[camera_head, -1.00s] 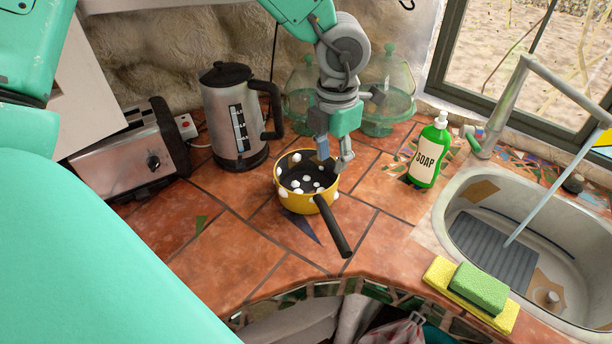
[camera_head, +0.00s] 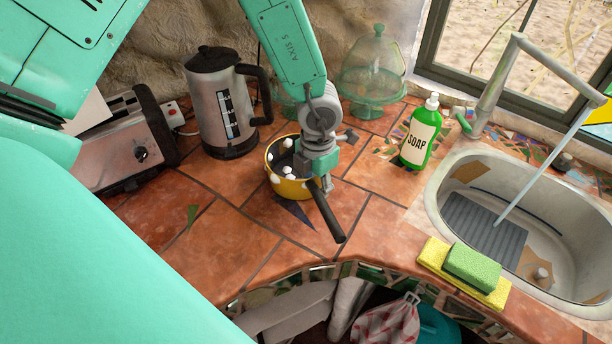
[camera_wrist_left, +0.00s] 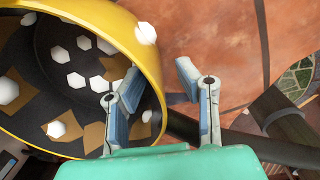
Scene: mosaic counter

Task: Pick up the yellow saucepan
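The yellow saucepan (camera_head: 292,188) with white dots, a dark inside and a dark handle (camera_head: 328,215) stands on the tiled counter. Its handle points toward the front edge. My left gripper (camera_head: 313,178) is down at the pan's right side, by the handle, and hides part of the pan. In the left wrist view the gripper (camera_wrist_left: 158,75) has its two blue-grey fingers apart. One finger is over the inside of the saucepan (camera_wrist_left: 105,22) and the other is outside its yellow rim. I cannot tell whether either finger touches it. My right gripper is not in view.
A kettle (camera_head: 216,110) and a toaster (camera_head: 112,160) stand left of the pan. A glass dome (camera_head: 375,70) is behind, a green soap bottle (camera_head: 418,140) to the right. A sponge (camera_head: 472,265) lies by the sink (camera_head: 440,195). The counter left-front of the pan is clear.

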